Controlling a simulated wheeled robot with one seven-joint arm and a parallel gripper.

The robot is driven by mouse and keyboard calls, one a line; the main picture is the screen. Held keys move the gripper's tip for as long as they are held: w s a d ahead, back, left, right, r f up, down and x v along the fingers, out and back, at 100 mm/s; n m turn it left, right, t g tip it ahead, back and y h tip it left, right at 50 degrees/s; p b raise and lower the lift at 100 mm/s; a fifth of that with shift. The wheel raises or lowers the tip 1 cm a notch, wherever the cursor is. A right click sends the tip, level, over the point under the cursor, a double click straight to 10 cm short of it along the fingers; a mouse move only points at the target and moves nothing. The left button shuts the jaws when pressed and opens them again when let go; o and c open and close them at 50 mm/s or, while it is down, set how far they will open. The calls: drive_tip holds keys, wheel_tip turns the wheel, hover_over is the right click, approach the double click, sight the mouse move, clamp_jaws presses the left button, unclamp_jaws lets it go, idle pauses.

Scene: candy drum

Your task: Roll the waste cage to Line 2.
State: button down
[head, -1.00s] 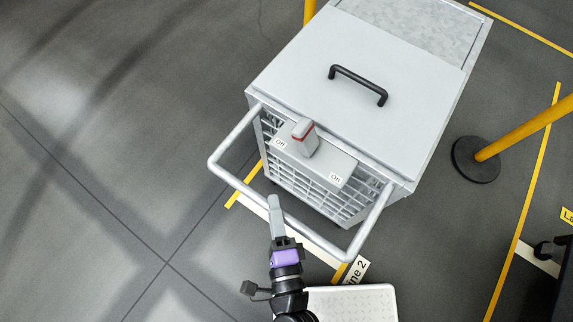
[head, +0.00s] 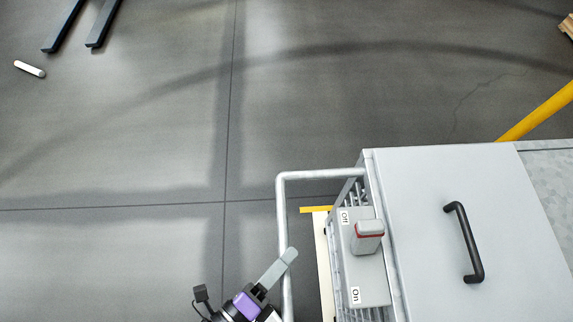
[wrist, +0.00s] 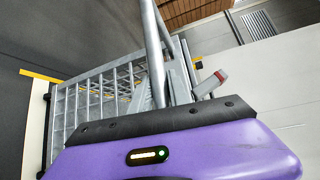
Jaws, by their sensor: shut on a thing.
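The waste cage (head: 430,180) fills the right of the head view, a grey box with a flat lid, a black lid handle (head: 466,243) and barred sides. A tubular push bar (head: 284,215) sticks out to its left. A grey lever with a red band (head: 369,236) stands on a panel marked Off and On, nearer the Off label. My gripper (head: 288,256) is shut on the push bar. In the wrist view the bar (wrist: 153,55) rises in front of my purple gripper body, with the cage bars (wrist: 95,105) behind. The Line 2 label is not readable now.
Yellow and white floor tape (head: 318,210) shows beside the cage. A yellow post (head: 540,110) stands beyond it. Dark forks (head: 85,22) and a small white cylinder (head: 30,69) lie at the upper left. The floor between is clear.

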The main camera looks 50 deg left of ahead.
drive_tip(key=c, duration=1.3)
unclamp_jaws()
drive_tip(key=shift+o, duration=0.2)
drive_tip(key=shift+s, duration=0.1)
drive_tip(key=b+v, duration=0.1)
drive_tip(key=v, duration=0.6)
drive_tip(key=shift+s, duration=0.35)
drive_tip(key=shift+s, duration=0.1)
